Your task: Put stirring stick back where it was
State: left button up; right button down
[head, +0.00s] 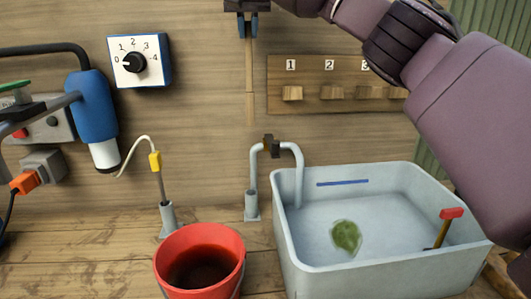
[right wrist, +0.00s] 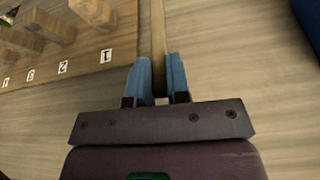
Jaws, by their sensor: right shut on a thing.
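The stirring stick (head: 249,80) is a thin, light wooden rod. It hangs upright below my right gripper (head: 248,30), at the top middle of the head view, in front of the wooden wall. The gripper is shut on its upper part. In the right wrist view the stick (right wrist: 158,35) runs between the two blue fingers of my right gripper (right wrist: 161,80). A wooden rack (head: 308,69) with numbered pegs is on the wall to the right of the stick. The pegs under 1 and 2 look bare. My right arm hides part of the rack's right end.
Below stand a red bucket (head: 172,270) of dark liquid and a grey tub (head: 355,262) of water with a green leaf-like thing (head: 346,237). A bent tube (head: 298,170) reaches into the tub. A dial (head: 138,61) and blue cylinder (head: 93,108) are at left.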

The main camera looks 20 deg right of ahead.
jog(key=shift+s+a+n, duration=0.1)
jog(key=shift+a+n, duration=0.05)
jog(key=shift+n, duration=0.25)
jog(key=shift+a+f, duration=0.15)
jog(key=shift+f, duration=0.2)
notch_tip(320, 180, down, 27)
jog(key=b, duration=0.3)
jog(key=shift+f, duration=0.15)
jog(key=shift+f, duration=0.1)
